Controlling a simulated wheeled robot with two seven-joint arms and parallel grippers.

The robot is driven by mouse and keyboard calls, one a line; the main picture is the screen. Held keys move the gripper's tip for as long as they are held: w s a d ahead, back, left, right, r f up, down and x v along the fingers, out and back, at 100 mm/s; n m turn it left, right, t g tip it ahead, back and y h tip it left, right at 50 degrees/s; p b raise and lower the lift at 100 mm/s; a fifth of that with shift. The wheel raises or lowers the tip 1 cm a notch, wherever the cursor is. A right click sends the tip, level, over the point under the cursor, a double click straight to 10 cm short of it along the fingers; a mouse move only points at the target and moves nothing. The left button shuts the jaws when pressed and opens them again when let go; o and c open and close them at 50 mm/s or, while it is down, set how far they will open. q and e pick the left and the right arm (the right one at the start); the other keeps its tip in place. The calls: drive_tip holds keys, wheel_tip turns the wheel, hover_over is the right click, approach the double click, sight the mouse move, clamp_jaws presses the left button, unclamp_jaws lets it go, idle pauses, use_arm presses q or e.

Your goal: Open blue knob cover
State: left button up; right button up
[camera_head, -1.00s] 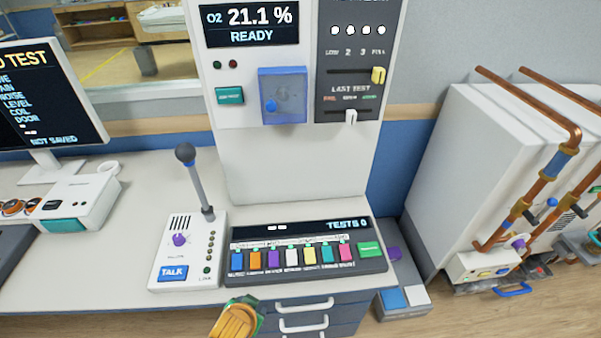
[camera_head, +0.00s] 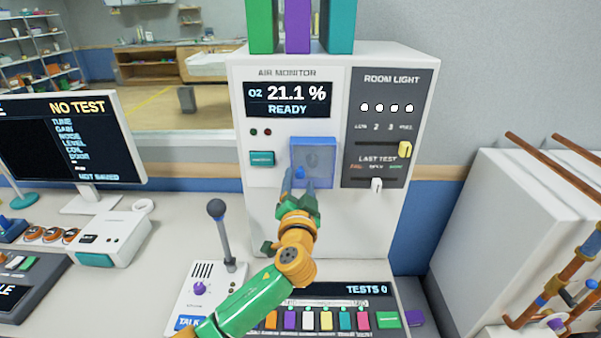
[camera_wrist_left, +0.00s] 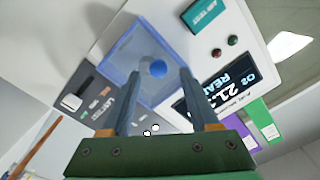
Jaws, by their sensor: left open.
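The blue see-through cover (camera_head: 325,158) is on the front of the white air monitor, below its O2 display, and it looks closed. A round blue knob (camera_head: 300,173) shows at its lower left in the head view. In the left wrist view the cover (camera_wrist_left: 121,61) and the knob (camera_wrist_left: 153,67) lie just beyond my fingers. My left gripper (camera_head: 303,186) is in front of the cover's lower left part. It is open, and its two fingers (camera_wrist_left: 160,78) point at the knob, one to either side in the picture. I cannot tell whether they touch it. My right gripper is out of view.
A teal button (camera_head: 262,158) sits left of the cover. A dark slider panel (camera_head: 385,128) with yellow and white handles is to its right. A microphone (camera_head: 217,208) stands on the desk beside my left arm. Colored binders (camera_head: 298,25) stand on the monitor.

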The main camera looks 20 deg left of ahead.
sight(313, 167)
use_arm(q)
drive_tip(key=shift+x, duration=1.5)
drive_tip(key=shift+d+f, duration=0.1)
drive_tip(key=shift+f, duration=0.05)
drive_tip(key=shift+s, duration=0.1)
clamp_jaws()
